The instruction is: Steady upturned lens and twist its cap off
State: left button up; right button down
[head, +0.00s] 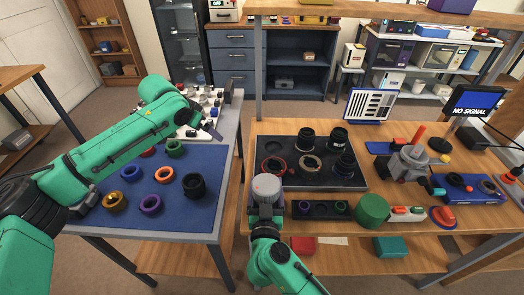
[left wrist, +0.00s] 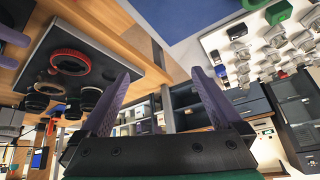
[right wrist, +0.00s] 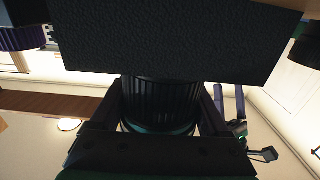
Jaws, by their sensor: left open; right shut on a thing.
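My right gripper (head: 267,192) is low at the front left corner of the black tray. In the right wrist view it is shut on a black ribbed lens (right wrist: 160,100) with a teal band; dark material hides the lens's other end. In the head view a grey round top (head: 266,184) with small reddish marks shows at this gripper; I cannot tell whether it belongs to the lens.
The black tray (head: 347,183) holds several lenses and a red ring (head: 274,165). A block with rings (head: 320,209) and a green cylinder (head: 372,209) stand in front. On the left, a blue mat (head: 180,216) carries several coloured rings. A wooden beam (head: 400,15) crosses overhead.

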pick_arm(q)
jog(key=s+d+r+m+g, duration=0.1)
jog(key=s+d+r+g, duration=0.25)
jog(key=s+d, duration=0.55)
jog(key=m+g+y, duration=0.1)
jog(key=m+y, duration=0.1)
send_near(266, 183)
pick_arm(e)
jog(key=shift+d, duration=0.1)
pick_arm(q)
jog(key=f, duration=0.6)
jog(key=w+f, duration=0.1)
jog(key=f, duration=0.3)
jog(key=shift+d, duration=0.3)
jog(key=c, duration=1)
jog(key=shift+n, duration=1.4)
jog(key=shift+f+n, duration=0.1)
jog(key=shift+n, duration=1.2)
